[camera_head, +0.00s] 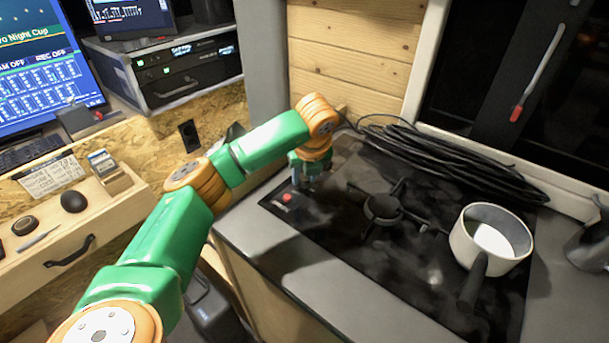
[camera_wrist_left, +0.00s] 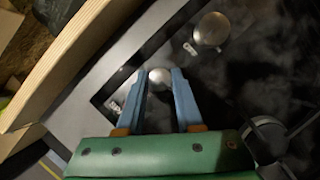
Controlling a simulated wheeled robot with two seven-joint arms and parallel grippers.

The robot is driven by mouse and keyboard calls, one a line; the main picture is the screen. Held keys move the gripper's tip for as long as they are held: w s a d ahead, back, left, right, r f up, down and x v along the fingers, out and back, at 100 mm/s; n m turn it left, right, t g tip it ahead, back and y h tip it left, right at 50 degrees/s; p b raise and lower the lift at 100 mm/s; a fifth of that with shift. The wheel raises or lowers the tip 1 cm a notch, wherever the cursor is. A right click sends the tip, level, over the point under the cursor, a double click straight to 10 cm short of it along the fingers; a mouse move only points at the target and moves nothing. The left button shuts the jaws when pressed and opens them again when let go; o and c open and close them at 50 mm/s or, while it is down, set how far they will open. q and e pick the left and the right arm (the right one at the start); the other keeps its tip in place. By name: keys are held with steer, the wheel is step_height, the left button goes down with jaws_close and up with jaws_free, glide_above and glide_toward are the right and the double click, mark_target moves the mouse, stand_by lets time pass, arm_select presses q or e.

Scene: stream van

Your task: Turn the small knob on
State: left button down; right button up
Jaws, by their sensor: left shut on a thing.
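The black cooktop (camera_head: 345,225) lies on the grey counter. My left gripper (camera_head: 306,184) reaches down to its left corner. In the left wrist view, the two blue fingers of my left gripper (camera_wrist_left: 162,98) are shut on a small round metal knob (camera_wrist_left: 160,77), one finger on each side. A second, larger-looking metal knob (camera_wrist_left: 211,31) stands apart, beyond the fingertips. The knobs are not clearly visible in the head view, where the gripper covers that area. My right gripper is out of view.
A red spot (camera_head: 287,197) shows beside the gripper on the cooktop. A burner with a black grate (camera_head: 382,207) is right of it. A white pot (camera_head: 465,244) with a dark handle stands farther right. Coiled black cable (camera_head: 440,155) lies along the back.

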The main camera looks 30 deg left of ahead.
mark_target(307, 195)
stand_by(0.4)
arm_select(q)
steer(key=c, duration=0.6)
jaws_free()
steer(key=shift+o, duration=0.2)
steer(key=v, duration=0.7)
steer(key=shift+b, duration=0.45)
